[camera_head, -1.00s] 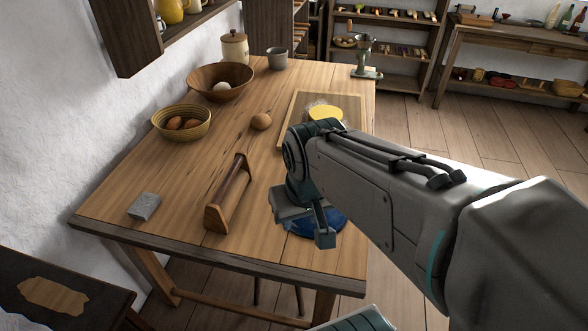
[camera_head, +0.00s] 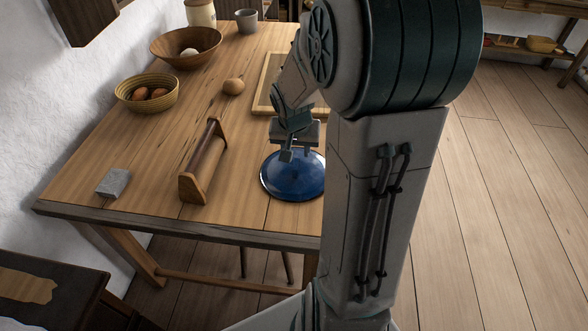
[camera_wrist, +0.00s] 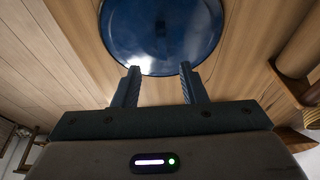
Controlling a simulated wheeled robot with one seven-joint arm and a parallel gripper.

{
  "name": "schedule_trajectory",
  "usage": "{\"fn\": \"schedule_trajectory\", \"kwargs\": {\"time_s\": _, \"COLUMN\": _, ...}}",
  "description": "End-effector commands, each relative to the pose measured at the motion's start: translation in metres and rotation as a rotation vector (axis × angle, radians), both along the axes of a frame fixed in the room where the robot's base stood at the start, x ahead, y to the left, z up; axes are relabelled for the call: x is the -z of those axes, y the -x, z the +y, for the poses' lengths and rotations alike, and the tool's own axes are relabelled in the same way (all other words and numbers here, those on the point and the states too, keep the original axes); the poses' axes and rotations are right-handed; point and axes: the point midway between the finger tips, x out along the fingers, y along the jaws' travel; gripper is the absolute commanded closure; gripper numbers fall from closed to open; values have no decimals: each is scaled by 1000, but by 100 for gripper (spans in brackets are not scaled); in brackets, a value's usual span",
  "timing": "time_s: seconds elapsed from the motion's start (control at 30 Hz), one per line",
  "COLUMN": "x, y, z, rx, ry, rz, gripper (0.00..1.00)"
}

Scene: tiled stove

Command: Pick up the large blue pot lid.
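The large blue pot lid (camera_head: 292,178) lies on the wooden table near its front edge, partly behind my arm in the head view. It is round and glossy, and it fills the top middle of the wrist view (camera_wrist: 160,42), where a dark knob shows at its centre. My gripper (camera_head: 288,152) is above the far part of the lid in the head view. In the wrist view its two fingers (camera_wrist: 159,84) are apart with nothing between them, pointing toward the lid's rim. Whether the fingertips touch the lid cannot be told.
A wooden carrier with a handle (camera_head: 203,165) stands left of the lid. A grey block (camera_head: 113,183), an egg basket (camera_head: 147,94), a wooden bowl (camera_head: 186,47) and a brown round item (camera_head: 233,86) are farther left or back. A framed board (camera_head: 263,98) lies behind my gripper.

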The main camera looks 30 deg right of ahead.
Motion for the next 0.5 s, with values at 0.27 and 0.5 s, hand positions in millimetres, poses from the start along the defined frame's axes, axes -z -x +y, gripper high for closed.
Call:
{"fn": "schedule_trajectory", "kwargs": {"time_s": 0.27, "x": 34, "y": -9, "z": -5, "rx": -2, "ry": 0, "rz": 1, "gripper": 62}}
{"fn": "schedule_trajectory", "kwargs": {"time_s": 0.5, "x": 52, "y": -16, "z": -8, "rx": -1, "ry": -2, "rz": 2, "gripper": 62}}
